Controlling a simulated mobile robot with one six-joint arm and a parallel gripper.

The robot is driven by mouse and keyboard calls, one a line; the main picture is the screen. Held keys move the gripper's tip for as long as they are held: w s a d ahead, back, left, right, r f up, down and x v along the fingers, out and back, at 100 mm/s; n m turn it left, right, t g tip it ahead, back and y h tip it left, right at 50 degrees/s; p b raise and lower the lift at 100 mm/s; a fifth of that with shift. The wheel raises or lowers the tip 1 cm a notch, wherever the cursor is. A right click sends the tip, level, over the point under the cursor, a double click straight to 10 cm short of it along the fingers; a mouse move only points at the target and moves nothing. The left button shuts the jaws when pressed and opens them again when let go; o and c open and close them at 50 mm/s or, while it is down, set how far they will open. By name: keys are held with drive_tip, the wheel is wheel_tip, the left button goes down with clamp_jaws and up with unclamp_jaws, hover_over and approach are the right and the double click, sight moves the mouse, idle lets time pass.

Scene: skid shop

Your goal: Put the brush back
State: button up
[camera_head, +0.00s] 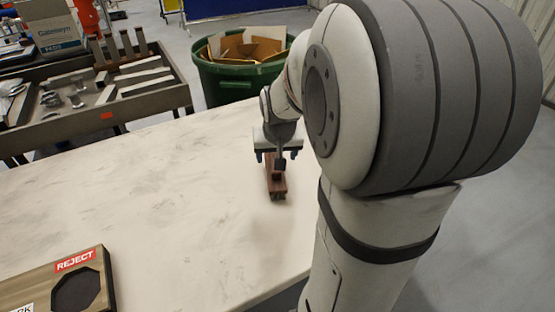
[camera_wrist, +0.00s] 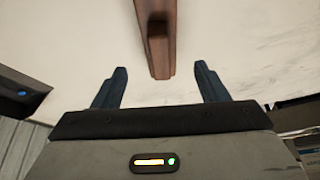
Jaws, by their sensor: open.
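A long, narrow brown wooden piece, which I take to be the brush (camera_head: 277,184), lies on the pale table near its far right edge. Its bristles cannot be made out. In the wrist view the brush (camera_wrist: 157,52) runs from the top edge down to between the fingers, with a raised narrower part on it. My gripper (camera_head: 277,157) is over the brush and points down. In the wrist view my gripper (camera_wrist: 161,70) is open, with one finger on each side of the brush's near end and clear gaps to both. The gripper hides part of the brush in the head view.
The pale table (camera_head: 130,200) is mostly bare. A wooden box marked REJECT (camera_head: 75,260) sits at its near left corner. Beyond stand a grey tool cart (camera_head: 110,110) with metal parts and a green bin (camera_head: 233,85) holding cardboard. My arm blocks the right side.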

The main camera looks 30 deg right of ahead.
drive_tip(key=shift+v, duration=1)
drive_tip(key=s+a+n+g+y, duration=0.1)
drive_tip(key=s+a+n, duration=0.3)
drive_tip(key=s+a, duration=0.8)
drive_tip(key=s+g, duration=0.1)
drive_tip(key=s, duration=0.2)
drive_tip(key=shift+f+y, duration=0.3)
